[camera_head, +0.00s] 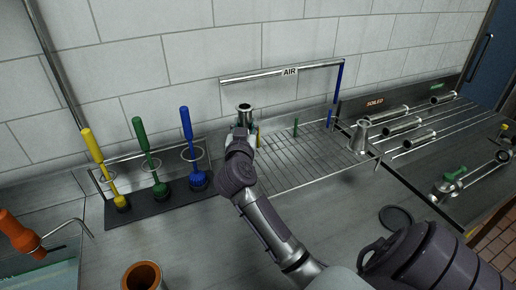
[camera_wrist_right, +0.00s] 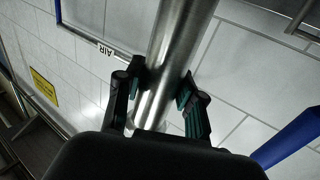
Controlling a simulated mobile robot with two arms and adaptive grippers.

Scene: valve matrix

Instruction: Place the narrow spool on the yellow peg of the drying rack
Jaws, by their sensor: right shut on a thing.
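My right gripper (camera_wrist_right: 160,92) is shut on a shiny steel spool, a tube (camera_wrist_right: 180,35) that runs between its fingers in the right wrist view. In the head view the spool's open flanged top (camera_head: 245,107) shows above my right wrist, roughly upright at the left end of the drying rack (camera_head: 300,172). The yellow peg (camera_head: 257,137) shows only as a sliver just right of the gripper. The spool's lower end is hidden in the head view, so I cannot tell whether it touches the peg. My left gripper is out of view.
The rack also has a green peg (camera_head: 295,128) and a blue peg (camera_head: 330,118), under an AIR bar (camera_head: 283,75). A steel cone-shaped fitting (camera_head: 360,138) stands at its right. Yellow, green and blue brushes (camera_head: 186,140) stand left. Several tubes lie beyond the SOILED sign (camera_head: 375,102).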

